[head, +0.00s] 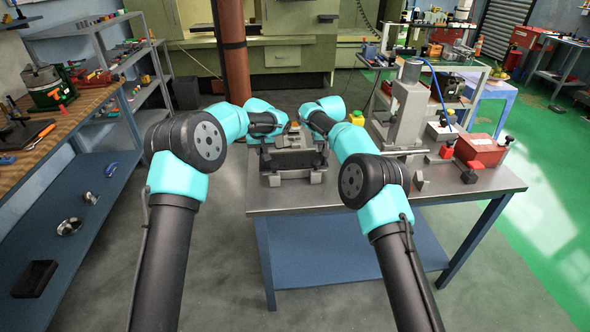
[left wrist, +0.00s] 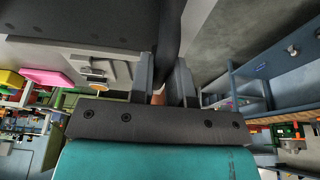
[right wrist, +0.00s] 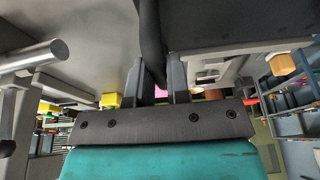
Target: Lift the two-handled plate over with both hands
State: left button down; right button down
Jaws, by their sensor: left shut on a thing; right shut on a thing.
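The two-handled plate (head: 292,160) is dark and sits between my two hands over the left part of the steel table in the head view. My left gripper (left wrist: 167,82) is shut on one dark handle (left wrist: 168,38), with the plate's dark face (left wrist: 75,22) at the upper left of the left wrist view. My right gripper (right wrist: 160,80) is shut on the other handle (right wrist: 150,35), with the plate (right wrist: 225,20) at the upper right of the right wrist view. The handles are mostly hidden by my wrists in the head view. I cannot tell whether the plate touches what is below.
Grey blocks stand around the plate on the steel table (head: 450,194). A tall grey column fixture (head: 408,105) and a red box (head: 480,150) stand to the right. A yellow object (head: 356,118) is just behind my right wrist. A workbench (head: 60,120) is at the left.

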pick_arm(q)
jog(key=c, duration=1)
grip_release()
jog(key=shift+f, duration=0.2)
pick_arm(e)
jog(key=c, duration=1.4)
grip_release()
jog(key=shift+c, duration=0.2)
pick_arm(q)
jog(key=shift+r, duration=0.1)
pick_arm(e)
jog(key=o, duration=0.4)
jog(key=shift+o, duration=0.3)
jog(key=shift+f, duration=0.25)
pick_arm(q)
jog(key=o, duration=0.5)
pick_arm(e)
jog(key=o, duration=0.5)
jog(key=shift+r, duration=0.15)
jog(key=shift+c, duration=0.2)
pick_arm(q)
jog(key=shift+r, duration=0.2)
pick_arm(e)
jog(key=shift+r, duration=0.15)
pick_arm(q)
jog(key=shift+v, duration=3.35)
pick_arm(e)
jog(key=shift+v, duration=3.4)
